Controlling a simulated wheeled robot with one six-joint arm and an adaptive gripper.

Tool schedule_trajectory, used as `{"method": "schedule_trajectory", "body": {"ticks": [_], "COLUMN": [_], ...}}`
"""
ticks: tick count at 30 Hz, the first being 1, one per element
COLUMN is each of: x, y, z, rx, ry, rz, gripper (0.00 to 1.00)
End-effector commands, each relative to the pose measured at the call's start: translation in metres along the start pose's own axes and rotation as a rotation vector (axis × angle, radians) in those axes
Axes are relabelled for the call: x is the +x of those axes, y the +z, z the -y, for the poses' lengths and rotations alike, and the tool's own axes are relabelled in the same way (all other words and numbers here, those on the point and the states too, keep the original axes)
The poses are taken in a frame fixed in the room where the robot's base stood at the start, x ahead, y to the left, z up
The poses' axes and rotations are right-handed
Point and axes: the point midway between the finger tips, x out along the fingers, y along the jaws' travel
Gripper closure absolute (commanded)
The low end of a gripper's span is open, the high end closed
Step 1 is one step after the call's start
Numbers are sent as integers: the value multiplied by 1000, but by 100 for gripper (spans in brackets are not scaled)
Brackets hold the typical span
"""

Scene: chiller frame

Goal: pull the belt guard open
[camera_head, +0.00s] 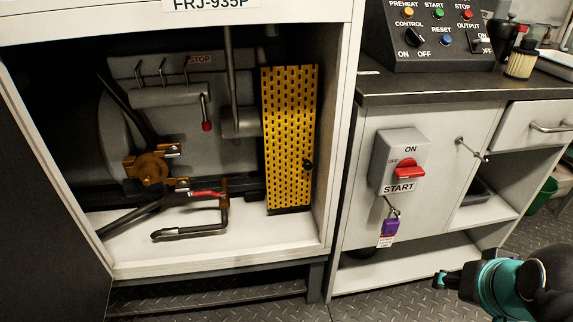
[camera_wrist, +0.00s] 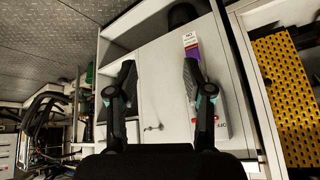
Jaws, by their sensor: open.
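The belt guard (camera_head: 290,135) is a yellow perforated panel at the right inside of the open chiller frame. It stands upright and has a dark round knob (camera_head: 307,165) near its right edge. The guard also shows at the right of the wrist view (camera_wrist: 288,100), turned on its side by the camera's tilt. My gripper (camera_wrist: 157,75) is open and empty, with its two dark fingers apart in front of the grey cabinet. In the head view part of my arm shows at the lower right, well apart from the guard.
A grey switch box with a red handle (camera_head: 408,172) and a purple padlock with a tag (camera_head: 390,226) is on the cabinet front, right of the frame. A copper valve and pipe with a red lever (camera_head: 207,193) sit left of the guard. A control panel (camera_head: 435,38) stands above.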

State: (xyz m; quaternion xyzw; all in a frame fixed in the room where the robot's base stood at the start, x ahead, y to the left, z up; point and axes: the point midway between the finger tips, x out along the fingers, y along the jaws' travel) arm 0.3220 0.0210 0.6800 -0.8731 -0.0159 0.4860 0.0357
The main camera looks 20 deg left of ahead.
Motion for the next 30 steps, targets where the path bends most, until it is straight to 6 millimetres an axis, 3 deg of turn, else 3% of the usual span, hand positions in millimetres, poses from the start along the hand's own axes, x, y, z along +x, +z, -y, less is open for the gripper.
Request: {"method": "schedule_trajectory", "body": {"ticks": [9, 15, 21, 30], "x": [68, 100, 126, 146], "y": [-84, -112, -115, -85], "z": [128, 205, 261, 306], "rx": [337, 628, 904, 1192], "ry": [-338, -522, -654, -793], "rz": [-230, -336, -435, -602], "gripper": [49, 49, 49, 49]}}
